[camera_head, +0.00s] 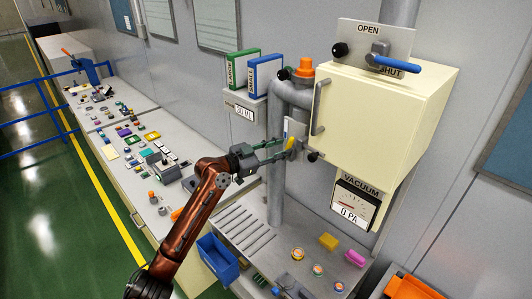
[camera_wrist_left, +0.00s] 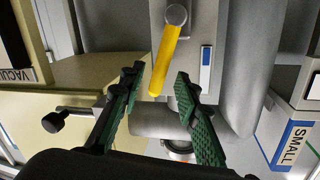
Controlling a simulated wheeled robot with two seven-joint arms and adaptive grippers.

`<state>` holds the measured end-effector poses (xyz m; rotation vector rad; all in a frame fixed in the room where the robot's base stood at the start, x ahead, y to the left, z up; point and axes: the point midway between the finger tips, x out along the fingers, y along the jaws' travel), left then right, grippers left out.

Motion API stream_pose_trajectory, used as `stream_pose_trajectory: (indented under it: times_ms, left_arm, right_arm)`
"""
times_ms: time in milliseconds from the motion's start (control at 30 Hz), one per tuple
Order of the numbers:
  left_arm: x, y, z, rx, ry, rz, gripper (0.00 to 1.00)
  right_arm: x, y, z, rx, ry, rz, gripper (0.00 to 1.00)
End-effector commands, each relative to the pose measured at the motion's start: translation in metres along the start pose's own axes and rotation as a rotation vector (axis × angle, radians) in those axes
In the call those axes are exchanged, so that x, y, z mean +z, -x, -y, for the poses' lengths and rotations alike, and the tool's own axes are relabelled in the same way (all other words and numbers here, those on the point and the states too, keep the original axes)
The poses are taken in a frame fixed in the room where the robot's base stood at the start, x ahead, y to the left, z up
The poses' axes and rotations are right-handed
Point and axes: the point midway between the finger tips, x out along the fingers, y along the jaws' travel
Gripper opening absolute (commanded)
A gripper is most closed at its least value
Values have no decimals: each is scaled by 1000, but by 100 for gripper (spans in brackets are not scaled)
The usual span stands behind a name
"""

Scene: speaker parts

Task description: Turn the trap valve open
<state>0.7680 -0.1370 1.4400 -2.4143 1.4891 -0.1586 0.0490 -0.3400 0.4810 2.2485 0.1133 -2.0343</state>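In the left wrist view the yellow lever (camera_wrist_left: 165,58) hangs from a round grey pivot, slightly tilted. My left gripper (camera_head: 284,148) reaches it from the left. In the left wrist view its two green-padded fingers (camera_wrist_left: 158,82) are apart, with the lever's free end between them; I cannot tell whether either touches it. A second, blue-handled lever (camera_head: 398,66) lies across a plate marked OPEN and SHUT (camera_head: 350,32), pointing right near SHUT. My right gripper is not recognisable in view.
The cream cabinet (camera_head: 385,110) stands close to the right of the lever, above a vacuum gauge reading 0 PA (camera_head: 353,205). Green and blue binders (camera_head: 265,75) stand behind on a shelf.

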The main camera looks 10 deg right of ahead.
Motion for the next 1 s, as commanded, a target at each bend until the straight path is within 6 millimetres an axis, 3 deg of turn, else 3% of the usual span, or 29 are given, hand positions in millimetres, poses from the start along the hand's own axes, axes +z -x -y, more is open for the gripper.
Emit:
stream_pose_trajectory:
  times_ms: [200,400,1000]
  left_arm:
    - [1,48,1,-3,-2,1,30]
    - [0,73,1,-1,-1,1,30]
    - [0,79,0,1,0,0,30]
  right_arm:
    - [1,0,0,0,0,1,0]
    - [1,0,0,1,0,1,0]
    - [-1,0,0,1,0,-1,0]
